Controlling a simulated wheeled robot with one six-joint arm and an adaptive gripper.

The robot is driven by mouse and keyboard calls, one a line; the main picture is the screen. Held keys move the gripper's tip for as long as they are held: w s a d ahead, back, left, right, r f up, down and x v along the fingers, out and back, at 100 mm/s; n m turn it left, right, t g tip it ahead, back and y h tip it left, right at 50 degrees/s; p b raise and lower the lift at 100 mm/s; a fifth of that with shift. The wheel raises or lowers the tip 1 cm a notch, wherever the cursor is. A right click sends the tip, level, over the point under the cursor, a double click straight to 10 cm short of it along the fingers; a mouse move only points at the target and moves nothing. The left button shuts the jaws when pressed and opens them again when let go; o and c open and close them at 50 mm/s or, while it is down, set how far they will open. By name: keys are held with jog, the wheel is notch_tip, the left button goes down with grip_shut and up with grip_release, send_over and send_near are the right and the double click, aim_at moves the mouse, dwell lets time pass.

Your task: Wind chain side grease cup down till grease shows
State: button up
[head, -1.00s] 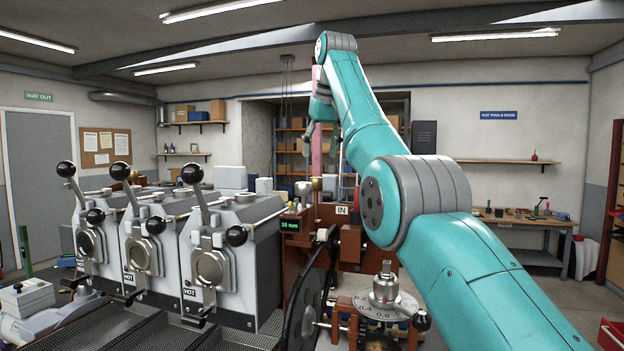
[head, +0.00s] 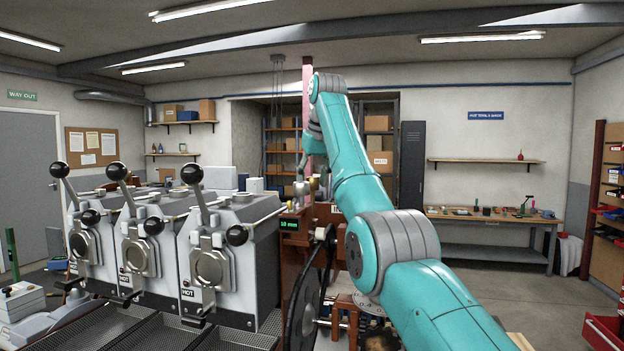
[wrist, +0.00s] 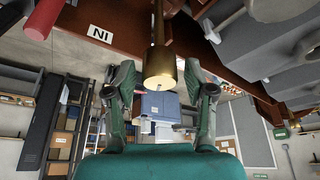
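A brass grease cup (wrist: 159,65) on a thin stem comes in from the top of the wrist view, its pale end face towards my camera. It also shows small in the head view (head: 314,185), beside the reddish-brown machine body. My gripper (wrist: 158,78) is open, with one finger on each side of the cup. Gaps show between the cup and both fingers, so nothing is held. In the head view my gripper (head: 304,166) hangs low, close to the cup and partly hidden by my arm. I see no grease.
Grey roaster units with black-knobbed levers (head: 212,255) stand left in the head view. A black wheel (head: 305,305) is in front. The floor at right is mostly clear.

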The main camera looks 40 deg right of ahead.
grip_shut()
jog(key=shift+m, duration=0.4)
jog(key=m+h, duration=0.1)
jog(key=m, duration=0.2)
jog(key=shift+m+g, duration=0.3)
jog(key=shift+g, duration=0.1)
jog(key=shift+m+g+h, duration=0.35)
jog(key=shift+m+h, duration=0.05)
jog(key=shift+m, duration=0.75)
jog(key=shift+m+g+h, duration=0.35)
jog(key=shift+m+h, duration=0.05)
jog(key=shift+m, duration=0.75)
jog(key=shift+o, duration=1.8)
grip_release()
